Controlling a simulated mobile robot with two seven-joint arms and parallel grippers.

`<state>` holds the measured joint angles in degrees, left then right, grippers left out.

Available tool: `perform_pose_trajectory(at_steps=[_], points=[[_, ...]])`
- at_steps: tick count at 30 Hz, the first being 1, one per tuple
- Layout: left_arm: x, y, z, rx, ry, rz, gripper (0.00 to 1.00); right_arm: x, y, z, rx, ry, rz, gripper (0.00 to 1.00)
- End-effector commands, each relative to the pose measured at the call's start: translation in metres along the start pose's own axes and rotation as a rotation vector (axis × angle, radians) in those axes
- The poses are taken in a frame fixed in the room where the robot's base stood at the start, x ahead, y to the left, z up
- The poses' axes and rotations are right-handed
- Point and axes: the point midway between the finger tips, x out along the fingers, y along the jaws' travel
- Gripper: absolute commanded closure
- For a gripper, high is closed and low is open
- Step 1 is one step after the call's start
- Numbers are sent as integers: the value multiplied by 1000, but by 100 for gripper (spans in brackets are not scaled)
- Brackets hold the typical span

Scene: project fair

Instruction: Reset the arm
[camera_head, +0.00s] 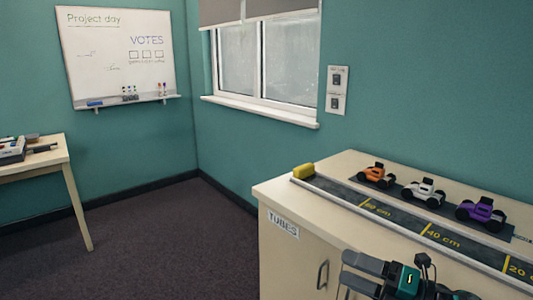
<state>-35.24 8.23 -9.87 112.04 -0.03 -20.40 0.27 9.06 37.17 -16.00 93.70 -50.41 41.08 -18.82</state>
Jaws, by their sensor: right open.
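My right gripper (364,272) shows at the lower right of the head view, in front of the cabinet (279,255) and below its top edge. It is open, with nothing seen between its fingers. Its dark wrist with a green part is at the bottom edge of the picture. My left gripper is not in view.
On the cabinet top stand an orange car (376,175), a white car (424,192) and a purple car (481,213). A track with centimetre marks (400,222) runs along the front, a yellow block (303,171) at its far end. A table (62,158) stands left; the floor between is clear.

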Motion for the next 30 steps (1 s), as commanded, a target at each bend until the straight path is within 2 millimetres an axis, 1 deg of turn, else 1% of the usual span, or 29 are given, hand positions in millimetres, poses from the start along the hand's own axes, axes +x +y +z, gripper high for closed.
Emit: perform_pose_trajectory(at_steps=[1, 4, 5, 6, 8, 9, 11, 12, 15, 18, 21, 24, 30], points=[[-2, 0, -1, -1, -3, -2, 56, 2, -5, -14, 167, -96, 36, 24], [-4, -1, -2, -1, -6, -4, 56, -6, -24, -31, 507, -310, 77, 24], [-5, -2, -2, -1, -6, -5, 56, -11, -32, -38, 612, -374, 82, 24], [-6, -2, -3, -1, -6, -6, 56, -18, -44, -47, 754, -461, 84, 24], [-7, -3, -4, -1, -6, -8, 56, -32, -64, -66, 969, -593, 76, 24], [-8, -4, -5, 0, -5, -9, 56, -42, -77, -81, 1110, -678, 65, 24], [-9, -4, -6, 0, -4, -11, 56, -58, -97, -106, 1309, -800, 41, 24], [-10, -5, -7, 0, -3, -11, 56, -68, -108, -124, 1430, -874, 23, 24], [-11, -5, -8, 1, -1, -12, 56, -89, -127, -168, 1678, -1023, -25, 24], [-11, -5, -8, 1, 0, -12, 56, -102, -136, -198, 1833, -1116, -61, 24], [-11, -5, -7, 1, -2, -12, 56, -107, -139, -213, 1908, -1161, -80, 24], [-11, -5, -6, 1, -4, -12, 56, -108, -140, -217, 1926, -1172, -85, 24], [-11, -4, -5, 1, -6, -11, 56, -108, -141, -216, 1922, -1170, -86, 24]])
